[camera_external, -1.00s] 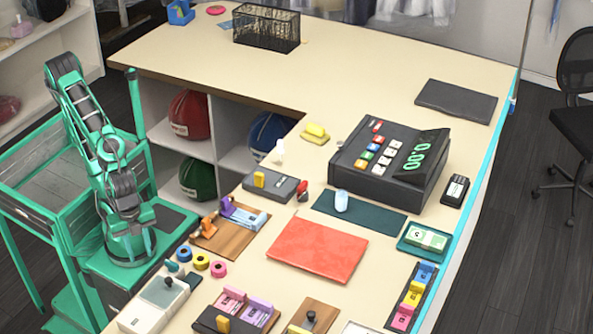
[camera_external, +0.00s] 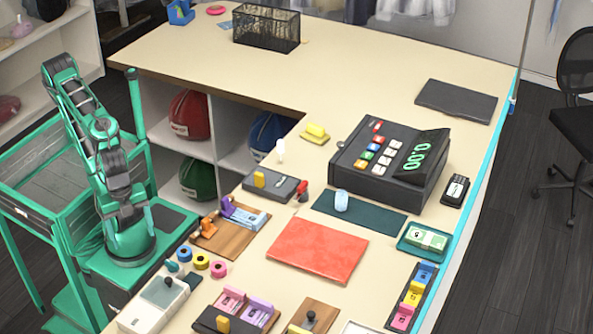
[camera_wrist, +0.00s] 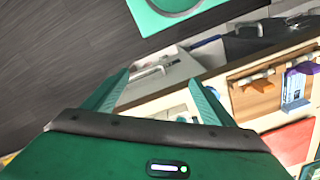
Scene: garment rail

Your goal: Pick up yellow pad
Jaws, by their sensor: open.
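A small yellow pad (camera_external: 315,131) lies on the counter near its inner corner, left of the cash register, in the external view. It looks like a yellow block on a flatter pale yellow piece. My arm is folded above my base at the left, well away from the pad. In the wrist view my gripper (camera_wrist: 158,88) is open, with two green fingers apart and nothing between them. The pad cannot be made out in the wrist view. In the external view the gripper's fingers are hard to tell from the arm.
The cash register (camera_external: 389,160) stands right of the pad. A dark box with a yellow piece (camera_external: 276,186), a white bulb-shaped item (camera_external: 280,150) and a red folder (camera_external: 317,248) lie nearer. Shelves with helmets (camera_external: 190,114) are below the counter. The far counter is mostly clear.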

